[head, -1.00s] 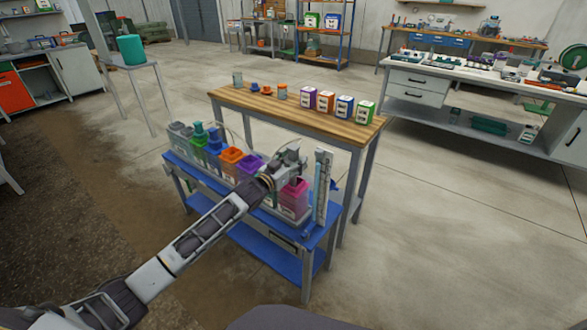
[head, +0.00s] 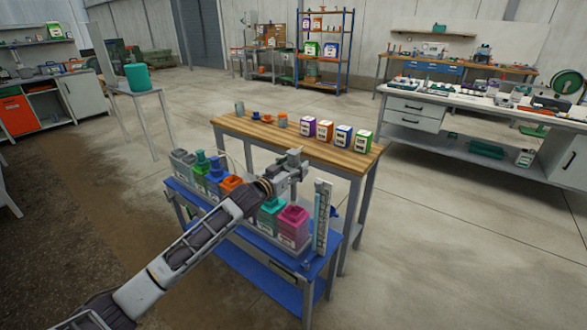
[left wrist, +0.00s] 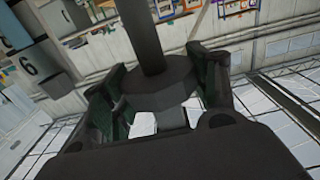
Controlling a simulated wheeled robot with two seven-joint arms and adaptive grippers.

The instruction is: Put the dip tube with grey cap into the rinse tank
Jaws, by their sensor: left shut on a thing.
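My left gripper (head: 294,170) is shut on the dip tube with grey cap, above the right end of the tank row. In the left wrist view the fingers (left wrist: 163,95) close around a dark collar (left wrist: 158,80), with a dark tube (left wrist: 145,30) running up from it. In the head view a thin grey length (head: 293,192) shows below the gripper, over the pink tank (head: 292,228). A teal tank (head: 269,218) stands beside the pink one. I cannot tell which tank is the rinse tank. My right gripper is not in view.
The tanks stand on a blue bench (head: 255,268). Green, blue and orange tanks sit to the left, partly behind my arm. An upright gauge panel (head: 321,215) stands close at the right end. Behind, a wooden table (head: 290,137) holds several coloured containers.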

